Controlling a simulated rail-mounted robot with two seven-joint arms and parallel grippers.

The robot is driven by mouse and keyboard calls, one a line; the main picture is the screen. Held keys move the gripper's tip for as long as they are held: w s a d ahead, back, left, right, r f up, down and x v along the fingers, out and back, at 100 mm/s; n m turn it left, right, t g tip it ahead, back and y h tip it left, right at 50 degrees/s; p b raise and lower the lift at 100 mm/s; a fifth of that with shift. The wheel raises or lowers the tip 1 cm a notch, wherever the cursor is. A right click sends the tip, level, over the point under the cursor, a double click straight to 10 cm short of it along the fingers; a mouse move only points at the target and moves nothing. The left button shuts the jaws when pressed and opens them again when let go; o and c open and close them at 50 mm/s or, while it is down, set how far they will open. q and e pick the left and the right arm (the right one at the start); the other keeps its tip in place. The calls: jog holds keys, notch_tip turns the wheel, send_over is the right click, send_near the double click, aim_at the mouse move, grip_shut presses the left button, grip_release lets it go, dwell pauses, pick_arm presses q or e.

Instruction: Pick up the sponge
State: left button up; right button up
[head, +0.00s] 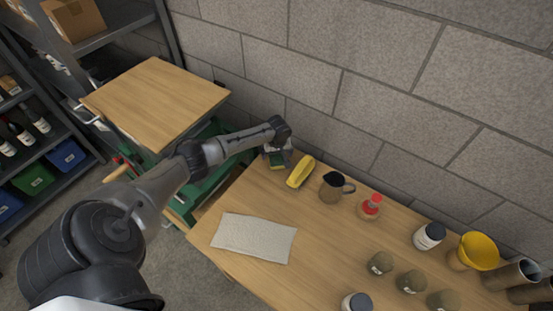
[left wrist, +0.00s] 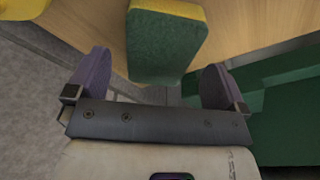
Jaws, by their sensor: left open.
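The sponge (left wrist: 165,45) is a block with a green side and a yellow layer along its far edge. In the left wrist view it lies between the two purple fingers of my open left gripper (left wrist: 156,68), with visible gaps on both sides. In the head view the sponge (head: 277,162) is a small green and yellow patch at the far left corner of the wooden table (head: 225,200). My left gripper (head: 276,148) is just over it there and partly hides it. My right gripper is not in view.
A yellow object (head: 300,171) lies close to the right of the sponge. Beyond it stand a dark jug (head: 333,189), a red-topped bottle (head: 371,206), jars and a yellow funnel (head: 480,251). A white cloth (head: 254,238) lies in front. A block wall (head: 350,110) runs behind.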

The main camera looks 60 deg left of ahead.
aim_at(277, 155)
pick_arm(q)
jog(key=shift+w+a+f+b, duration=0.1)
jog(key=shift+f+b, duration=0.05)
jog(key=shift+f, duration=0.55)
jog(key=shift+w+a+f+b, duration=0.1)
jog(key=shift+f+b, duration=0.05)
jog(key=shift+f, duration=0.55)
jog(key=shift+c, duration=0.4)
jog(key=c, duration=1)
jog(key=shift+r, duration=0.1)
notch_tip(277, 155, up, 8)
jog(key=shift+r+p, duration=0.2)
jog(key=shift+p, duration=0.75)
jog(key=shift+s+r, duration=0.1)
jog(key=shift+r, duration=0.6)
